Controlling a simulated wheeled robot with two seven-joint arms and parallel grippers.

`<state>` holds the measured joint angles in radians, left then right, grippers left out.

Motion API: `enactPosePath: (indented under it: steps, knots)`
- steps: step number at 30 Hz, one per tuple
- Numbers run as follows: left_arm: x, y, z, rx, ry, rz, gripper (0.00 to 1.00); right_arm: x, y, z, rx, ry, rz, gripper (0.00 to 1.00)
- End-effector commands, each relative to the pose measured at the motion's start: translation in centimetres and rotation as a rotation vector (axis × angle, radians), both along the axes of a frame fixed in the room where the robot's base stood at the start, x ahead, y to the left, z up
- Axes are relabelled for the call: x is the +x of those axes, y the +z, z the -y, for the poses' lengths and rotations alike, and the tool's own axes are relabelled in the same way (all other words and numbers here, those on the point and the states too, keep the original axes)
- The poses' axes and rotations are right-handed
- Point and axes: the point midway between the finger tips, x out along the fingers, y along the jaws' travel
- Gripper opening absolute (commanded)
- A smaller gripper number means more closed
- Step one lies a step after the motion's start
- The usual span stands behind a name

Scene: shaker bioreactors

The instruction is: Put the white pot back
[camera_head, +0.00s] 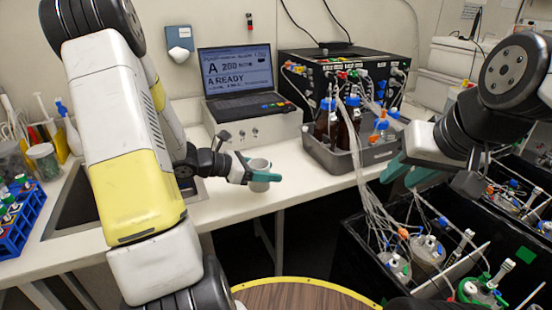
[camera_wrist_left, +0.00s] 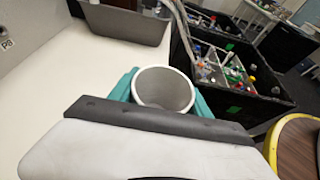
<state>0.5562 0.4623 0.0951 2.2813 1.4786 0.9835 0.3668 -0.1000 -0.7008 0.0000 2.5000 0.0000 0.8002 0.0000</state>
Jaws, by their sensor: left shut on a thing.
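The white pot (camera_head: 259,166) is a small open-topped cup. My left gripper (camera_head: 262,177) is shut on it, with teal fingers on either side, at the front edge of the white bench. In the left wrist view the pot (camera_wrist_left: 164,90) looks empty, and its round rim faces the camera between the fingers (camera_wrist_left: 163,95). I cannot tell whether its base touches the bench. My right gripper (camera_head: 408,174) is on the right, in front of the grey tray. Its teal fingers appear apart with nothing visible between them.
A laptop (camera_head: 238,75) stands on a box at the back. A grey tray (camera_head: 345,157) holds brown bottles, with tubes hanging down to black bins (camera_head: 365,250) of bioreactors. A blue tube rack (camera_head: 18,215) is at far left. The bench (camera_head: 305,182) is clear between pot and tray.

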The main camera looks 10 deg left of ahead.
Motion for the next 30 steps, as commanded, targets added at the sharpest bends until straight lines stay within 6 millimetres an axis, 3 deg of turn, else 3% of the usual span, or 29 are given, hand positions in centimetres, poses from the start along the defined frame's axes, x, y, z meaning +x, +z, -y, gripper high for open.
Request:
enactPosePath:
  steps: [6,12,18,26,30]
  knots:
    - [6.0,-0.6,-1.1,0.002,-0.002,0.003,0.18,0.0,0.0,0.0,0.0,0.0,-0.001,0.33]
    - [10.2,-1.0,-1.9,0.001,-0.001,0.002,0.18,0.0,0.0,0.0,0.0,0.0,-0.001,0.33]
    - [11.5,-1.3,-2.2,0.0,0.001,0.0,0.18,0.0,0.0,0.0,0.0,0.0,-0.001,0.33]
    - [11.4,-4.4,-2.2,-0.002,0.001,-0.002,0.18,0.0,0.0,0.0,0.0,0.0,-0.001,0.33]
    - [11.5,-4.6,-2.2,0.0,0.002,0.0,0.18,0.0,0.0,0.0,0.0,0.0,-0.001,0.33]
